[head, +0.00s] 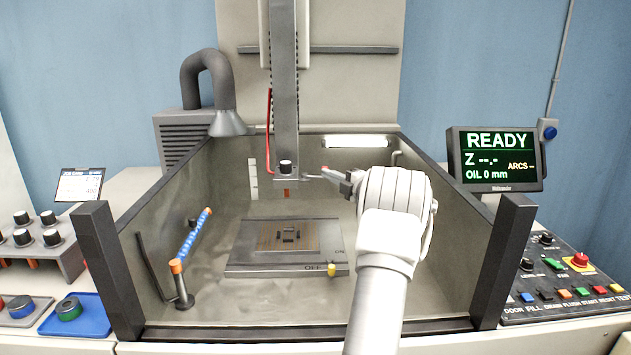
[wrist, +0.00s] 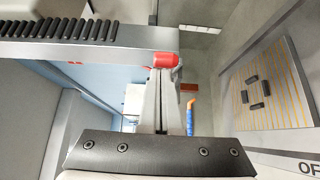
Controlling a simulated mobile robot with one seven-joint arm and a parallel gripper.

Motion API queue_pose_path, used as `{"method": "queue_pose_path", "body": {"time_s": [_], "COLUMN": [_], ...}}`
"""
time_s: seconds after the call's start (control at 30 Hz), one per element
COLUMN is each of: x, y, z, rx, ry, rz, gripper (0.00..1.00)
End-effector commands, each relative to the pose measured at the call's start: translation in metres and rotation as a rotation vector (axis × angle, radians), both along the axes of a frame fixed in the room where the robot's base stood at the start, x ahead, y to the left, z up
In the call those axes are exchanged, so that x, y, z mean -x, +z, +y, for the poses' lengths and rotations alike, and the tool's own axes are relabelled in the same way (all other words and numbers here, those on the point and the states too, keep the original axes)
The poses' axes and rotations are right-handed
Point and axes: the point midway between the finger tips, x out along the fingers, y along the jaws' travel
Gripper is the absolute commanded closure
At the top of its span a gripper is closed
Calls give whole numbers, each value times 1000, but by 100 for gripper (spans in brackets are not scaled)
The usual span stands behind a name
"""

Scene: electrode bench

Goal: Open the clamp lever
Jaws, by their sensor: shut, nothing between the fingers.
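The clamp holder (head: 286,172) is at the lower end of the vertical ram. A thin grey clamp lever (head: 313,177) sticks out from it to the right, toward my gripper. My gripper (head: 328,170) reaches in from the right at the lever's outer end, its fingers pointing left. In the wrist view my gripper's fingers (wrist: 160,72) are together, with nothing between them. A red tip (wrist: 166,60) shows right at the fingertips and seems to be the lever's end. I cannot tell whether they touch.
The toothed ram (head: 285,80) hangs over the tank, with a red hose (head: 269,130) along its left. Below is a plate (head: 285,268) with a striped workpiece. A blue and orange nozzle (head: 194,240) stands at left. The tank's right wall (head: 462,235) is beside my arm.

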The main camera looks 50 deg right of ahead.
Motion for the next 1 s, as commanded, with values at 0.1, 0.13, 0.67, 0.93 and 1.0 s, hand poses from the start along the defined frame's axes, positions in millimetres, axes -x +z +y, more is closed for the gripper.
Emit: {"method": "queue_pose_path", "body": {"time_s": [0.1,0.13,0.67,0.93,1.0], "x": [-2,-2,-6,-7,-7], "y": [-2,-1,0,0,1], "z": [-8,-10,-26,-26,-26], "rx": [2,1,-1,-1,-1], "ry": [1,1,0,-2,-2], "rz": [0,0,-1,-1,-1], "gripper": [100,100,100,100,100]}}
